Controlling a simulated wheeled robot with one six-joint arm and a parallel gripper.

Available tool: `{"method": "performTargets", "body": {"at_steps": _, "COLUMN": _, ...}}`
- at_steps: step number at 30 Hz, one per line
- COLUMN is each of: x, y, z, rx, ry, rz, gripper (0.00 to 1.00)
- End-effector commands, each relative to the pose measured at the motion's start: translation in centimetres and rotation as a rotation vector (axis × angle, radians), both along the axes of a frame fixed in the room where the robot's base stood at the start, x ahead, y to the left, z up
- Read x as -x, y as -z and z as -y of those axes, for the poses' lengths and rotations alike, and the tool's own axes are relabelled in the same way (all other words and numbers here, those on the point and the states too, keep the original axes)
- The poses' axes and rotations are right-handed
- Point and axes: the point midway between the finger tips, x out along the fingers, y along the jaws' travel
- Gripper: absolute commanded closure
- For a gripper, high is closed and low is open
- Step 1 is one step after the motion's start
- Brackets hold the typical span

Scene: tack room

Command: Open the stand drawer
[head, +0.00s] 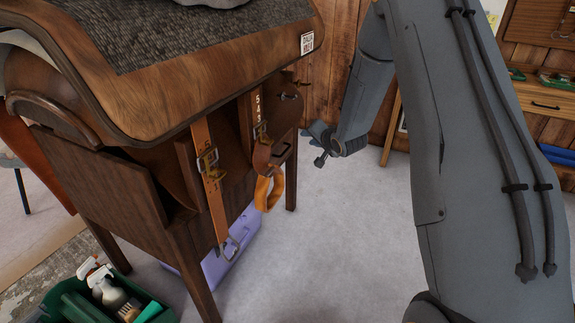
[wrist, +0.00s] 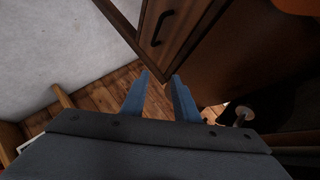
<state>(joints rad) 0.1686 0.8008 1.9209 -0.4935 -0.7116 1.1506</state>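The wooden stand (head: 110,185) fills the left of the head view, with a padded top. On its right end a dark handle (head: 282,153) shows, partly behind hanging straps. In the wrist view a dark bar handle (wrist: 160,28) sits on a brown wooden drawer front (wrist: 182,32), beyond my fingertips. I see no clear gap around this front. My gripper (wrist: 158,78) has its two blue-grey fingers apart with nothing between them. In the head view my gripper (head: 312,131) is just right of the stand's end, apart from the handle.
Leather straps (head: 211,180) with buckles and an orange loop (head: 268,190) hang along the stand's side. A purple box (head: 225,258) lies under it. A green tote (head: 160,312) with bottles stands at front left. Grey floor (head: 330,240) is clear right of the stand.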

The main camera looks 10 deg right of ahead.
Motion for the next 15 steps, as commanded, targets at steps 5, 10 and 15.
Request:
{"method": "performTargets", "body": {"at_steps": 5, "x": -5.1, "y": 7.4, "z": -0.5, "rx": -0.319, "ry": -0.037, "rz": 0.173, "gripper": 0.72}}
{"method": "performTargets", "body": {"at_steps": 10, "x": -6.2, "y": 12.0, "z": -1.2, "rx": -0.617, "ry": -0.118, "rz": 0.275, "gripper": 0.72}}
{"method": "performTargets", "body": {"at_steps": 15, "x": -5.6, "y": 14.6, "z": -1.6, "rx": -0.815, "ry": -0.192, "rz": 0.313, "gripper": 0.72}}
